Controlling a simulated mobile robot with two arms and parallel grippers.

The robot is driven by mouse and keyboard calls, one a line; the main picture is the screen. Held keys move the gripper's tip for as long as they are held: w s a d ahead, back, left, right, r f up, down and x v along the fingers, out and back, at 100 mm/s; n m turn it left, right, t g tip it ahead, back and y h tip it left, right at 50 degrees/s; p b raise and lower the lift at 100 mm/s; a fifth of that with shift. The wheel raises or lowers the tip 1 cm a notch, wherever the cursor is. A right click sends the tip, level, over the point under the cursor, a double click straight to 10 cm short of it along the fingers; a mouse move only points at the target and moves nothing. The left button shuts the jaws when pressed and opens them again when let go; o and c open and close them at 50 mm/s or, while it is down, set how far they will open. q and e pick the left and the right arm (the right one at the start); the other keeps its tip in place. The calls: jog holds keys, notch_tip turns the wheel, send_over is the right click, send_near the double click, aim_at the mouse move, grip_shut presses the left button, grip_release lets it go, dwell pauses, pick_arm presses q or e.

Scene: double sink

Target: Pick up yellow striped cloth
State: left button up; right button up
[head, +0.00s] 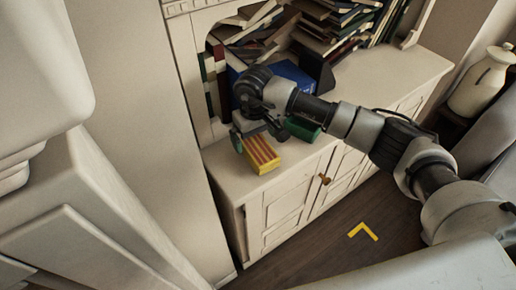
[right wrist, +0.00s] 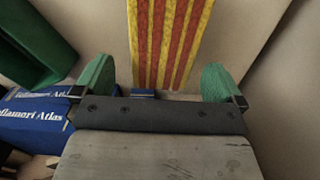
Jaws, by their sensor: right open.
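The yellow cloth with red stripes (head: 262,154) lies on the cabinet top near its front left corner. In the right wrist view the striped cloth (right wrist: 170,40) runs up from between my two green fingertips to the top edge of the picture. My right gripper (head: 252,134) is over the far end of the cloth and hides part of it. In the right wrist view the right gripper (right wrist: 158,88) is open, with one finger on each side of the cloth and a gap on both sides. My left gripper is not in view.
The white cabinet (head: 350,80) has doors below and piled books (head: 330,25) on its shelf. A blue book (right wrist: 35,115) and a green object (right wrist: 35,45) lie close left of the gripper in the wrist view. A white jar (head: 483,85) stands at the right.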

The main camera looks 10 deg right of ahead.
aim_at(255, 142)
notch_tip(255, 142, down, 2)
jog(key=shift+a+f, duration=0.1)
jog(key=shift+f, duration=0.4)
jog(key=c, duration=1)
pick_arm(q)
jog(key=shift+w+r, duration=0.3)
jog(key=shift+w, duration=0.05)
pick_arm(e)
jog(key=shift+o, duration=0.2)
jog(key=shift+r, duration=0.1)
jog(key=shift+r, duration=0.55)
notch_tip(255, 142, up, 3)
jog(key=shift+f+b, duration=0.2)
jog(key=shift+b, duration=0.15)
pick_arm(q)
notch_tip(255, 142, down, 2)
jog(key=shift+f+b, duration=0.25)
jog(key=shift+b, duration=0.55)
pick_arm(e)
jog(key=s+d+r, duration=0.4)
jog(key=d+r, duration=0.3)
jog(key=d, duration=0.3)
jog(key=shift+s+d, duration=0.35)
jog(key=shift+d, duration=0.05)
